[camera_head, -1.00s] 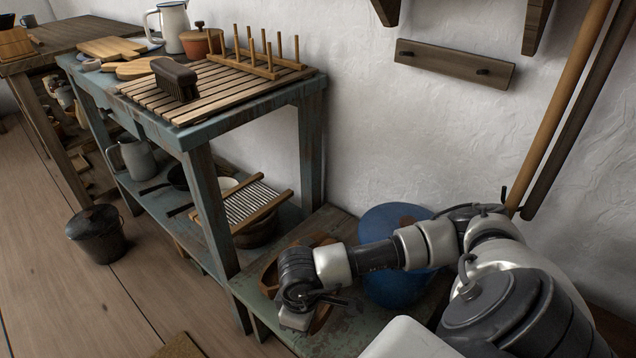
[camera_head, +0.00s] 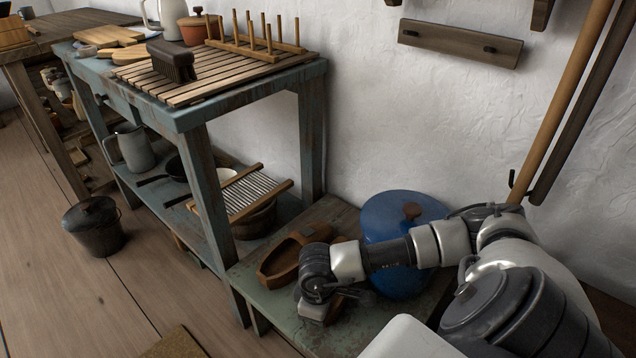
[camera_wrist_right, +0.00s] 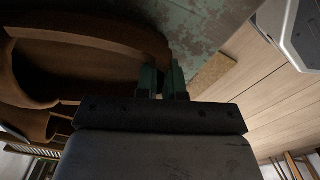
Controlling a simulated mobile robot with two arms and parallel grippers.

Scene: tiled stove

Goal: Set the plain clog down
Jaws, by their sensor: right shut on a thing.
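My right gripper (camera_head: 322,312) is low over a green worn bench (camera_head: 385,325) at the front right. In the right wrist view the gripper's green fingertips (camera_wrist_right: 165,82) meet the rim of a brown clog (camera_wrist_right: 120,35). I cannot tell whether the held clog touches the bench. My left gripper is not in view.
A blue lidded pot (camera_head: 385,225) stands on the bench behind my right arm. A blue-green table (camera_head: 205,195) with a slatted rack and a brush is on the left. A lidded bucket (camera_head: 93,228) stands on the floor. The bench front is clear.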

